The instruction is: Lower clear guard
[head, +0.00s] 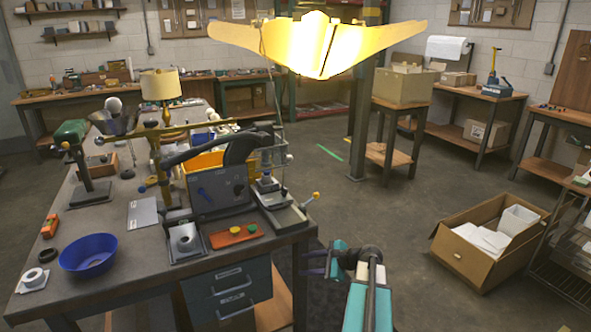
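A clear guard (274,155), a see-through panel with thin edges, stands raised above a small grey bench fixture (278,208) at the table's right corner. A lever with a yellow knob (316,195) sticks out from the fixture's right side. My gripper (315,263) is low in front of the table's right edge, below and to the right of the guard and apart from it. Its dark purplish fingers point left. They are small and dark, so I cannot tell whether they are open or shut. I see nothing held in them.
A grey machine with a black arm (222,180) stands left of the guard. An orange tray (234,235) and a blue bowl (89,255) lie on the table (135,262). A yellow lamp shade (318,45) hangs above. An open carton (463,252) is at right; floor between is clear.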

